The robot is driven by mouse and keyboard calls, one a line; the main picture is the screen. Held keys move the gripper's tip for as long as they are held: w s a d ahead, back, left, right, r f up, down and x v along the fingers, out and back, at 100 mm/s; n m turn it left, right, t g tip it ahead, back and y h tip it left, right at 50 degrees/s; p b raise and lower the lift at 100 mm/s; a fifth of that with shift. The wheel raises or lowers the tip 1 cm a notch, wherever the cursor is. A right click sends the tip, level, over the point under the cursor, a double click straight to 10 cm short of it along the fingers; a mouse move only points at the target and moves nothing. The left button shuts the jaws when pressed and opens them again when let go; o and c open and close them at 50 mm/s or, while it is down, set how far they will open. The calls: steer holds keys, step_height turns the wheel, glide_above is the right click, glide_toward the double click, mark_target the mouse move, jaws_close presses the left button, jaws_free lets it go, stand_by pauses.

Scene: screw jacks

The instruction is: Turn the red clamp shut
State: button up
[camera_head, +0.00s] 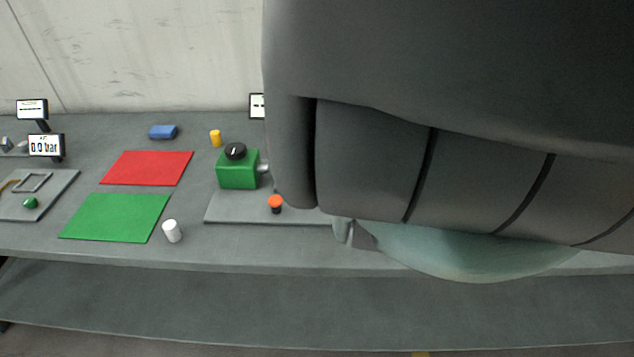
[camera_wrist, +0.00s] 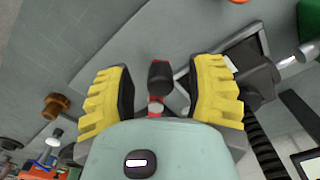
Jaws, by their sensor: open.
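The red clamp (camera_wrist: 155,107) shows in the wrist view as a small red part with a black grip (camera_wrist: 160,75) on it. My gripper (camera_wrist: 160,70) is open, with one yellow-padded finger to the left of the black grip and one to the right. Gaps show between the grip and both fingers, and the grip is not held. The lower part of the clamp is partly hidden by my gripper's body. In the head view my arm covers the clamp, so its seating cannot be seen there.
A green box (camera_head: 238,175) with a black knob and an orange button (camera_head: 275,202) stand left of my arm. A white cylinder (camera_head: 172,231) is near the front edge. Red (camera_head: 147,168) and green (camera_head: 116,217) mats lie flat. A dark frame (camera_wrist: 245,55) is close right of my gripper.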

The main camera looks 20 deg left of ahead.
jaws_close()
stand_by(0.3)
